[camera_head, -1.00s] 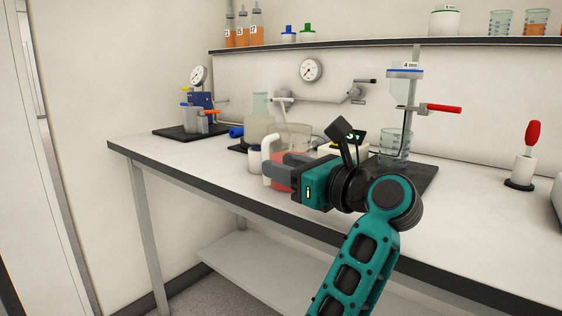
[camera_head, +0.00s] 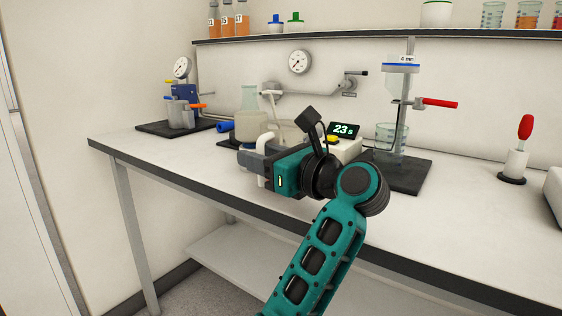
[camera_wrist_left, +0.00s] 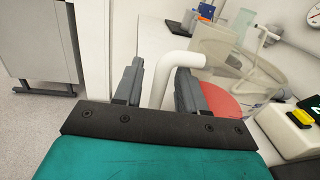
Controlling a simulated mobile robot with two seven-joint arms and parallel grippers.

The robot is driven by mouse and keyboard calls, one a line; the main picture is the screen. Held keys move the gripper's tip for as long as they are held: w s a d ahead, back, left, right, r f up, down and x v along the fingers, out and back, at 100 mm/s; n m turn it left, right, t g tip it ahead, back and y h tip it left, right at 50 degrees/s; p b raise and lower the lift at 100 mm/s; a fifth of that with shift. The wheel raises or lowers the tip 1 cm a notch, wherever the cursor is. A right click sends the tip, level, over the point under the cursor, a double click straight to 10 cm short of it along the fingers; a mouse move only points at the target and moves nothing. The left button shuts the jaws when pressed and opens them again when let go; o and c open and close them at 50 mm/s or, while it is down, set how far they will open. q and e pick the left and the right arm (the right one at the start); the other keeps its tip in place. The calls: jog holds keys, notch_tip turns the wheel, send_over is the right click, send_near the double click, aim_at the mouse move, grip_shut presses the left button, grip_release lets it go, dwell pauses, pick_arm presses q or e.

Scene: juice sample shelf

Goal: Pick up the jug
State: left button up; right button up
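The jug is clear with red liquid and a white handle, and stands on the bench. In the head view its handle (camera_head: 266,134) shows above and below my left gripper (camera_head: 252,158), which hides much of the body. In the left wrist view the jug (camera_wrist_left: 226,50) is to the right, with the red liquid (camera_wrist_left: 219,99) low in it. There the white handle (camera_wrist_left: 163,82) runs between the two fingers of my left gripper (camera_wrist_left: 158,85). The fingers look open, with a small gap beside the handle on the left. My right gripper is not in view.
A timer (camera_head: 344,130) with a yellow button is close to the right of my gripper. A stand (camera_head: 400,168) with a beaker (camera_head: 391,137) is farther right. The bench front is clear.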

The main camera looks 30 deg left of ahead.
pick_arm(q)
grip_shut()
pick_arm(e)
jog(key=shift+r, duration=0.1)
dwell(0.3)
pick_arm(q)
jog(key=shift+r, duration=0.1)
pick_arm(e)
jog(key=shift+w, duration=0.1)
pick_arm(q)
jog(key=shift+r, duration=0.55)
notch_tip(320, 180, up, 19)
jog(key=p, duration=0.5)
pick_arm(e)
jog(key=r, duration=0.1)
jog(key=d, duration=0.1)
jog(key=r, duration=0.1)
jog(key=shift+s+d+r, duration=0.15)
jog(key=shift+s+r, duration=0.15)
pick_arm(q)
jog(key=shift+c, duration=2.2)
grip_release()
grip_shut()
